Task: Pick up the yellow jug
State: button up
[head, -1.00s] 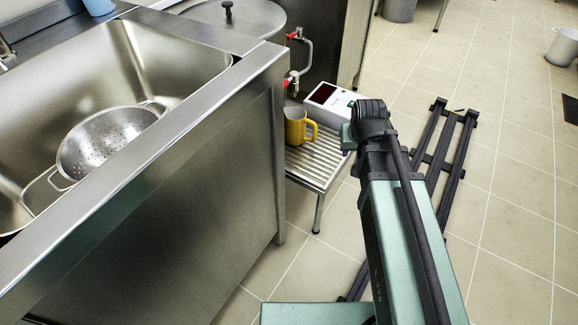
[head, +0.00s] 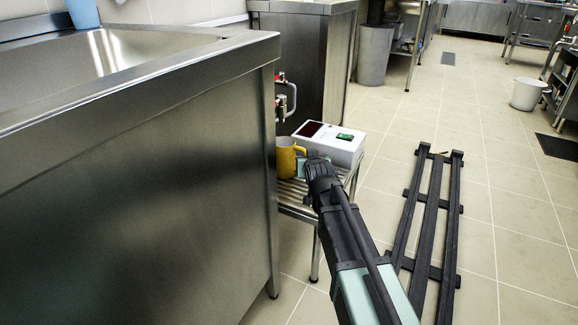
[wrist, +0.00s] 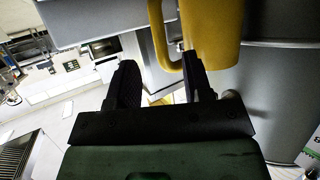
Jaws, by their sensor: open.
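The yellow jug (head: 286,157) stands upright on the slatted metal stand (head: 297,208), close to the corner of the steel sink unit. In the wrist view the jug's body (wrist: 213,32) is at the top right, with its handle (wrist: 158,38) facing left. My gripper (wrist: 160,64) is open. Its right finger overlaps the lower edge of the jug, and the left finger is left of the handle. The handle appears across the gap between the fingers; I cannot tell whether either finger touches it. In the head view my arm hides most of the gripper beside the jug.
A white box with a dark display and green panel (head: 331,143) stands on the stand just behind the jug. The steel sink unit (head: 140,190) borders the left. A pipe with red-handled taps (head: 286,98) is behind. The tiled floor at right is open around a dark rail frame (head: 430,220).

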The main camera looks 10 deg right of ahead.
aim_at(291, 160)
jog(key=b+x, duration=0.2)
jog(key=x, duration=0.3)
jog(key=shift+f, duration=0.2)
jog(key=shift+r, duration=0.1)
grip_shut()
